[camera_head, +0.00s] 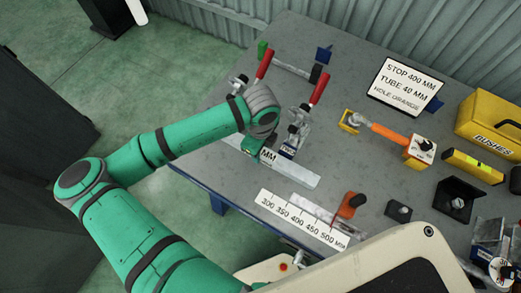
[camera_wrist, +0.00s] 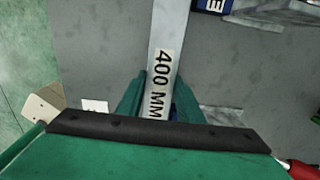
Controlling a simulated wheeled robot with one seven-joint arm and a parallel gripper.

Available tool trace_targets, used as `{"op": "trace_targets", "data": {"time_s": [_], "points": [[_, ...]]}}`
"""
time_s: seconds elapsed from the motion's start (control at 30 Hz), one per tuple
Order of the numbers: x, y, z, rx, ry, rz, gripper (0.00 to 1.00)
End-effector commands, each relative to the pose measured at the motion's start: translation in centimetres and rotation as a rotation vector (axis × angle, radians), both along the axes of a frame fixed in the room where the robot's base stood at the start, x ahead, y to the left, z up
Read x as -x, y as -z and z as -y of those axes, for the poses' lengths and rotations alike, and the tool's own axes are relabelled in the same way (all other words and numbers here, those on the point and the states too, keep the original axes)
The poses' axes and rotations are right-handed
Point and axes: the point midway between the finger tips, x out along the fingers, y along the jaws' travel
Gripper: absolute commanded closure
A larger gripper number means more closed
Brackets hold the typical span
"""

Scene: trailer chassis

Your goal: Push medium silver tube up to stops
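A silver tube (camera_head: 292,170) lies on the grey table, its near end partly hidden by my arm in the head view. In the wrist view the tube (camera_wrist: 168,25) runs straight up the picture from my gripper and bears a "400 MM" label. My gripper (camera_wrist: 158,108) is low over the tube, with green fingers on either side of it. The dark wrist edge hides part of the fingers, so whether they press on the tube is unclear. In the head view my gripper (camera_head: 255,145) is mostly covered by the wrist.
Two red-handled clamps (camera_head: 318,85) stand behind the tube. A length scale (camera_head: 300,218) lies in front, with an orange-handled stop (camera_head: 350,205) at its right. A yellow bushes box (camera_head: 490,125) stands at right.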

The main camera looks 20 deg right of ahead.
Motion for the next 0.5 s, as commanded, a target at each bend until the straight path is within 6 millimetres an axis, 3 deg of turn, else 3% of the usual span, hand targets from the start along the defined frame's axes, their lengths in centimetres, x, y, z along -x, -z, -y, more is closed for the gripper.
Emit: {"op": "trace_targets", "data": {"time_s": [0.03, 0.07, 0.37, 0.5], "points": [[-0.26, -0.09, -0.11, -0.001, -0.003, 0.005, 0.55], [-0.23, -0.08, -0.10, -0.001, -0.003, 0.004, 0.47], [-0.01, -0.09, -0.01, 0.001, -0.002, -0.001, 0.47], [0.00, -1.01, 0.05, 0.003, -0.002, 0.000, 0.47]]}}
